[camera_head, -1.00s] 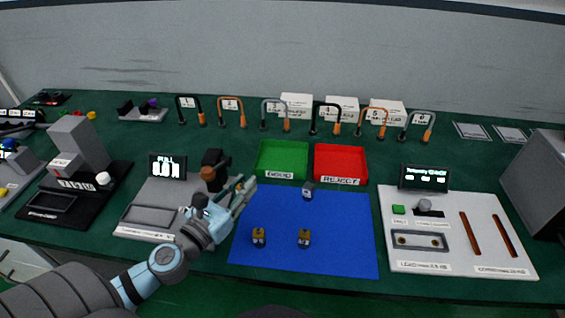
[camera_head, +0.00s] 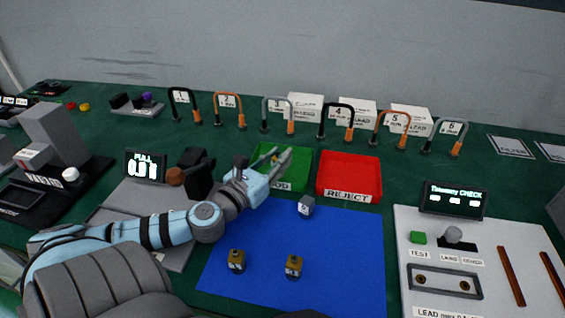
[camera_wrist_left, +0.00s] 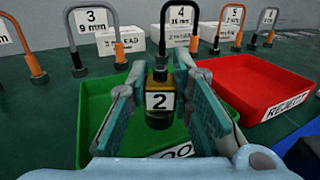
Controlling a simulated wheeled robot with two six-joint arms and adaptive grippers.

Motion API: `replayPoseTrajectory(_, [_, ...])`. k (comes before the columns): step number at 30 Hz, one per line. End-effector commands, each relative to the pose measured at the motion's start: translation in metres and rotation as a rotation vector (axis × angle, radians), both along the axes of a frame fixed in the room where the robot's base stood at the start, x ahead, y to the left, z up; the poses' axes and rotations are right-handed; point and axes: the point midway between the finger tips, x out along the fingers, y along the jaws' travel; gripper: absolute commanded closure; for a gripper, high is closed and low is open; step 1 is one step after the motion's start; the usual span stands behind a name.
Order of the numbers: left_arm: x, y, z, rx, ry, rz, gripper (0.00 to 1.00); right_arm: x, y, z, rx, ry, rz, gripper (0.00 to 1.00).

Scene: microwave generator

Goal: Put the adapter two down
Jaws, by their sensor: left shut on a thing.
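Adapter two (camera_wrist_left: 158,101), a brass and dark piece with a white "2" label, is between the fingers of my left gripper (camera_wrist_left: 160,88) in the left wrist view. The gripper is shut on it and holds it upright over the green GOOD tray (camera_wrist_left: 97,105). In the head view my left gripper (camera_head: 281,160) is over the same green tray (camera_head: 301,157), its fingers pointing away to the upper right. I cannot tell how high the adapter's bottom is above the tray floor. My right gripper is not in view.
The red REJECT tray (camera_head: 349,170) stands right beside the green one and looks empty. Two brass adapters (camera_head: 236,261) (camera_head: 294,266) and a grey one (camera_head: 306,206) stand on the blue mat (camera_head: 345,240). Numbered hoops (camera_head: 337,122) line up behind the trays.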

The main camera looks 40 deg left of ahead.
Motion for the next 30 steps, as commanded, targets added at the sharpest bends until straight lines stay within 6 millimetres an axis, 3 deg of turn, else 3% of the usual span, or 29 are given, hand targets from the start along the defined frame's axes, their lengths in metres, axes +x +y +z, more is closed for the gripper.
replayPoseTrajectory(1, [0.0, 0.0, -0.009, 0.002, 0.0, -0.001, 1.0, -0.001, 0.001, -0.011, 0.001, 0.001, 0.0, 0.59])
replayPoseTrajectory(8, [0.0, 0.0, -0.003, 0.0, 0.0, -0.001, 1.0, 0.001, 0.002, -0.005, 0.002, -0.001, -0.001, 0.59])
replayPoseTrajectory(23, [0.001, -0.002, -0.016, 0.0, 0.002, -0.004, 1.0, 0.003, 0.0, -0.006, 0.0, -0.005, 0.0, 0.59])
replayPoseTrajectory(24, [0.001, -0.001, -0.016, 0.0, 0.002, -0.004, 0.74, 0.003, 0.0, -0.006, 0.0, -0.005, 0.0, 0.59])
replayPoseTrajectory(27, [0.001, -0.002, -0.016, 0.0, 0.002, -0.004, 0.6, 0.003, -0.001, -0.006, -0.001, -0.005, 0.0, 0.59])
replayPoseTrajectory(30, [0.001, -0.002, -0.016, 0.0, 0.002, -0.004, 0.6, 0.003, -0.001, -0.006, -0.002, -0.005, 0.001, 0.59])
